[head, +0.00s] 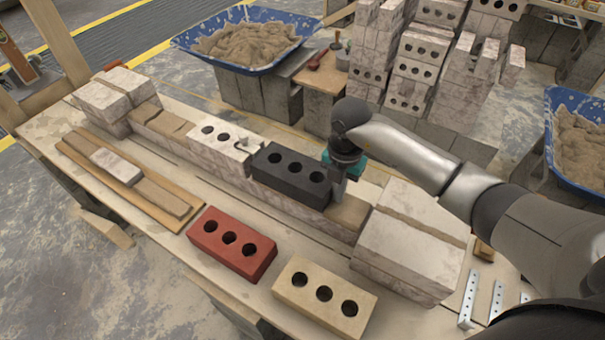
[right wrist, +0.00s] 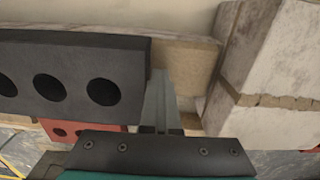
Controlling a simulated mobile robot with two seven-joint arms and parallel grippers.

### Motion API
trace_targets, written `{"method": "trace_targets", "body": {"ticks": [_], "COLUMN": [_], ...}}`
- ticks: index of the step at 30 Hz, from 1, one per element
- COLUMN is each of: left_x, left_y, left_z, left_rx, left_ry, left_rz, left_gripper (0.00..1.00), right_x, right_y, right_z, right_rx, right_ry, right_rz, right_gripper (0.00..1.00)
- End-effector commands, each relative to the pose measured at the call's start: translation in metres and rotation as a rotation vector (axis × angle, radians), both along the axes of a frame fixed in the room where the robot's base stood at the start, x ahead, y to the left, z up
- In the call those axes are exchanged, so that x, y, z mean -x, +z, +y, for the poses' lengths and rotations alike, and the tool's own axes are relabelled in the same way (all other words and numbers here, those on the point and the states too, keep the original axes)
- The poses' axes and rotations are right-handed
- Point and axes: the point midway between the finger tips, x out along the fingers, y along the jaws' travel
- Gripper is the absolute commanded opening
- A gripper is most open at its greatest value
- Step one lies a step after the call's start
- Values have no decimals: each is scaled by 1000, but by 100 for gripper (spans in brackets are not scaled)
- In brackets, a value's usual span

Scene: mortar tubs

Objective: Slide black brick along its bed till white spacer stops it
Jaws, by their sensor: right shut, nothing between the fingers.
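The black brick (head: 290,176) with three holes lies on the mortar bed (head: 347,213) in the wall's top course. The white spacer (head: 243,144) shows small at the brick's left end, beside a white three-hole brick (head: 215,139). Any gap there is too small to tell. My right gripper (head: 338,190) is shut and empty, pointing down at the black brick's right end. In the right wrist view its fingers (right wrist: 160,103) stand close beside the end of the black brick (right wrist: 75,75); contact is unclear. My left gripper is not in view.
A red brick (head: 232,243) and a tan brick (head: 324,298) lie on the bench in front of the wall. Pale end blocks (head: 412,240) stand right of the gripper. Blue mortar tubs (head: 246,38) and stacked bricks (head: 417,72) are behind.

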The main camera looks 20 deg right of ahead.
Motion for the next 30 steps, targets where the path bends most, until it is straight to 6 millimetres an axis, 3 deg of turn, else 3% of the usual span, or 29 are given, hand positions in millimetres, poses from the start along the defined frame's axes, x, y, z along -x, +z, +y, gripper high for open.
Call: {"method": "trace_targets", "body": {"ticks": [1, 30], "left_x": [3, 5], "left_y": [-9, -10], "left_z": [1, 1], "left_rx": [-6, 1], "left_ry": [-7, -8], "left_rz": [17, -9], "left_gripper": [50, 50], "right_x": [-3, -11], "right_y": [-5, -6], "right_z": [3, 11], "right_rx": [-6, -6], "right_ry": [2, 2], "right_rz": [-7, -7], "right_gripper": [0, 0]}}
